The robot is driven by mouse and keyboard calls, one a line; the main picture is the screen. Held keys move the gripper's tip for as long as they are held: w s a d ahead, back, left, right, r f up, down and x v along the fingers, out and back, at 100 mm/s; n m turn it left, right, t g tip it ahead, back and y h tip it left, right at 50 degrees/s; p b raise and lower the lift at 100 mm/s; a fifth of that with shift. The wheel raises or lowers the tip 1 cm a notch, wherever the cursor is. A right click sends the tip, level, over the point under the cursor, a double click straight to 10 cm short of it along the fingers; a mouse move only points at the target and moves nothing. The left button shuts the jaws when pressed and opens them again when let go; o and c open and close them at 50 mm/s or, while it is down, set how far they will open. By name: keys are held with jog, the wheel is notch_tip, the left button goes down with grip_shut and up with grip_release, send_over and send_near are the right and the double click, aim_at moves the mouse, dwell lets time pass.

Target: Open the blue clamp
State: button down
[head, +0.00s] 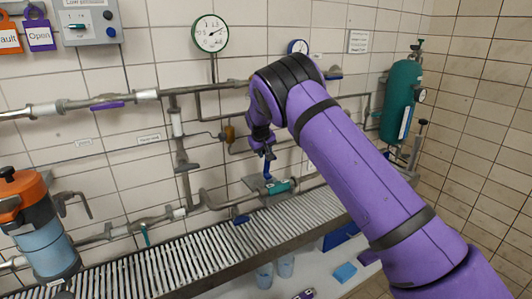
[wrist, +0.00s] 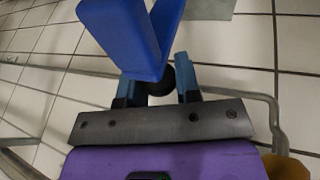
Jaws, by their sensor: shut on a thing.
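The blue clamp (wrist: 125,35) fills the top middle of the wrist view. Two flat blue arms show, meeting in a V near my fingers, with a dark round part just below. My gripper (wrist: 156,78) is shut on the blue clamp, one finger on each side of its lower end. In the head view my gripper (head: 265,150) hangs in front of the tiled wall at the end of my purple arm. A small part of the blue clamp (head: 267,170) shows just below it, above a teal-handled pipe. The clamp's far end is cut off in the wrist view.
Grey pipes (head: 185,150) run along the wall beside and below my gripper. A teal valve handle (head: 279,186) sits close under it. A slatted metal grate (head: 190,250) lies below. A green cylinder (head: 400,98) stands to the right, an orange-topped canister (head: 40,235) to the left.

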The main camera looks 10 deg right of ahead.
jog(key=shift+w+a+f, duration=0.2)
jog(key=shift+w+f, duration=0.1)
jog(key=shift+w, duration=0.2)
jog(key=c, duration=0.8)
grip_release()
jog(key=shift+w+f, duration=0.1)
jog(key=shift+f, duration=0.05)
jog(key=v, duration=1.1)
jog(key=shift+a, duration=0.1)
